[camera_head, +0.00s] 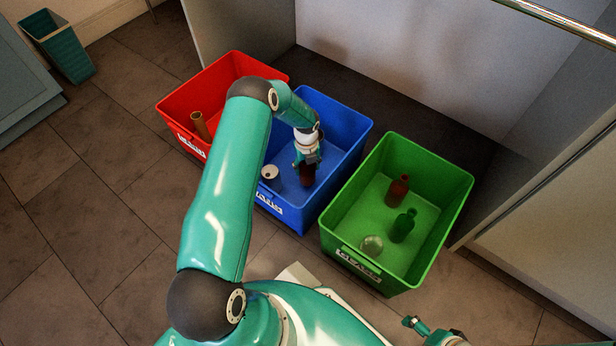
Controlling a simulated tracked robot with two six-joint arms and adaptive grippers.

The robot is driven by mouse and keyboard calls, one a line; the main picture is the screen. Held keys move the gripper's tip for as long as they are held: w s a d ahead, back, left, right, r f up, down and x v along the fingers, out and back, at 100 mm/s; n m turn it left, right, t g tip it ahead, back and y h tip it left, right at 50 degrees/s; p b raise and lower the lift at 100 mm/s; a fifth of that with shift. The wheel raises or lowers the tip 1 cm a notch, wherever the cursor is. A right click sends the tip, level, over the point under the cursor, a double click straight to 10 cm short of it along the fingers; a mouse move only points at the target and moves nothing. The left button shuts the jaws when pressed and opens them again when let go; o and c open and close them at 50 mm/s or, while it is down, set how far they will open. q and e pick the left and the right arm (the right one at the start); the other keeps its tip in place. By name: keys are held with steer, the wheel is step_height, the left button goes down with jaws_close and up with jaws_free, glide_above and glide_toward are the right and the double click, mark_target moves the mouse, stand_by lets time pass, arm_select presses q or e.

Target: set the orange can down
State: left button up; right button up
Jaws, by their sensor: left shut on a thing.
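My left gripper (306,163) reaches down into the blue bin (345,146) and is shut on the orange can (307,176). The can looks dark reddish-brown in the bin's shade, and its upper part is hidden by the fingers. It is low inside the bin; I cannot tell whether it touches the floor of the bin. A can with a pale top (270,173) stands to its left in the same bin, partly behind my arm. My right gripper (412,324) shows only in part at the bottom edge.
The red bin (180,103) on the left holds a brown tubular thing (200,125). The green bin (452,190) on the right holds a brown bottle (398,188), a green bottle (403,225) and a clear round glass item (372,245). A teal basket (62,50) stands far left.

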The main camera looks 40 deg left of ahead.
arm_select(q)
steer(key=shift+f+b, duration=0.9)
steer(key=shift+f, duration=1.45)
steer(key=o, duration=0.8)
steer(key=shift+r, duration=0.15)
step_height(320, 180, up, 11)
steer(key=p, duration=0.5)
steer(key=shift+r, duration=0.45)
